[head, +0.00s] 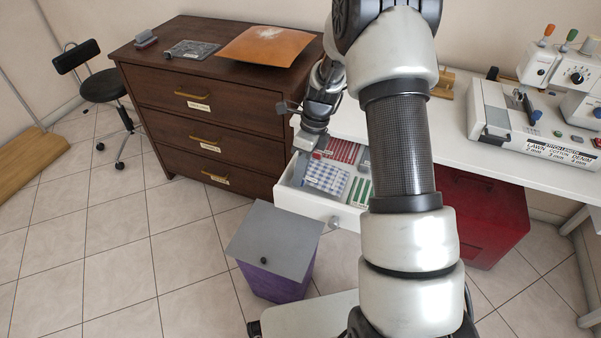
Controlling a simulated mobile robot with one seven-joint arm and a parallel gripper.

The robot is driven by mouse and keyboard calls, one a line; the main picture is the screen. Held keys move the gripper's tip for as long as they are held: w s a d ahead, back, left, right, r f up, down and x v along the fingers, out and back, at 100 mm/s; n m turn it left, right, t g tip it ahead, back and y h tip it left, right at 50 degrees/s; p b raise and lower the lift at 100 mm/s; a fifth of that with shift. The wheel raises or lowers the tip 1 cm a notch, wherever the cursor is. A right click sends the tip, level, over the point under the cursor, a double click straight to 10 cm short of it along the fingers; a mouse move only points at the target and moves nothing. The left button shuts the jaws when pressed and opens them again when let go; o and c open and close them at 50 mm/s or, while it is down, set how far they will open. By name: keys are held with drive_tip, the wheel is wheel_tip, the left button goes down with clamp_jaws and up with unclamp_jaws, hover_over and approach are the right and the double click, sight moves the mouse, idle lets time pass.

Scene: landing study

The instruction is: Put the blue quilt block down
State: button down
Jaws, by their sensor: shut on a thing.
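The blue quilt block (327,178), a blue-and-white checked piece, shows in the head view at the front left of an open white drawer (318,207). My gripper (313,150) points down at the block's back left edge and is shut on it; the fingertips are small and partly hidden. I cannot tell whether the block rests on the drawer floor or is held just above it. Red striped pieces (343,151) lie behind it and green striped pieces (360,190) lie to its right. My arm hides the drawer's right part.
A dark wooden dresser (163,120) stands left of the drawer, with an orange sheet (266,46) on top. A purple bin with a grey lid (275,240) stands below the drawer's front. A sewing machine (545,110) stands on the white table (455,140).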

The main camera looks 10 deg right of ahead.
drive_tip(key=c, duration=1.9)
unclamp_jaws()
drive_tip(key=shift+f, duration=0.1)
